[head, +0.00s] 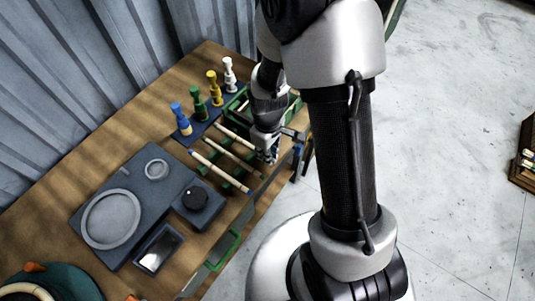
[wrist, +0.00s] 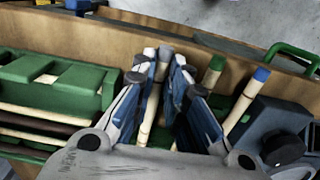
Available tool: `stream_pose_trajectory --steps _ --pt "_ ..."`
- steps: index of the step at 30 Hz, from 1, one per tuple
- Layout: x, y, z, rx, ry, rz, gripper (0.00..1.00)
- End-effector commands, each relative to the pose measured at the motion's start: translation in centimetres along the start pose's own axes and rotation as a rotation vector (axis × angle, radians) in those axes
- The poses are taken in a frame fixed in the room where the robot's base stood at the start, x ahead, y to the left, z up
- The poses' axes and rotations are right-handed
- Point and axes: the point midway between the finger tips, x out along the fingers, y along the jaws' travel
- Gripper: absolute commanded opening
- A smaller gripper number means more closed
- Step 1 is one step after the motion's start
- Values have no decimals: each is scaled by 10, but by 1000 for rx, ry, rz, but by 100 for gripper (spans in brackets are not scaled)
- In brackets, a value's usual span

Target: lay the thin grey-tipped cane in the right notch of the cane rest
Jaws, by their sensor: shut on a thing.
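My gripper (head: 268,154) is over the near edge of the wooden bench, beside the row of canes. In the wrist view its blue fingers (wrist: 159,73) stand on either side of a pale cane with a grey tip (wrist: 163,53), and it is shut on that cane. The fingers hide part of the cane, so I cannot tell whether it touches the bench. A green notched block (wrist: 78,82), seemingly the cane rest, is left of the gripper in the wrist view. It also shows behind my gripper in the head view (head: 236,104), partly hidden by my arm.
A blue-tipped cane (head: 220,172) lies in front of the gripper; a green-tipped cane (wrist: 214,70) lies between them. Colored pegs (head: 197,97) stand behind. A dark station with a round dish (head: 111,219) and black knob (head: 195,198) is at left.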

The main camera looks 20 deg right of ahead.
Motion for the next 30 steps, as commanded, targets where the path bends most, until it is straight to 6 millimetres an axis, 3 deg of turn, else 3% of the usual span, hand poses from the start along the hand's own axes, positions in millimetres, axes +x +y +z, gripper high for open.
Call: stream_pose_trajectory --steps 11,12,20,30 --pt "6 0 0 0 1 1 0" --pt "6 0 0 0 1 1 15" --pt "5 0 0 0 1 1 32" --pt "4 0 0 0 1 1 34"
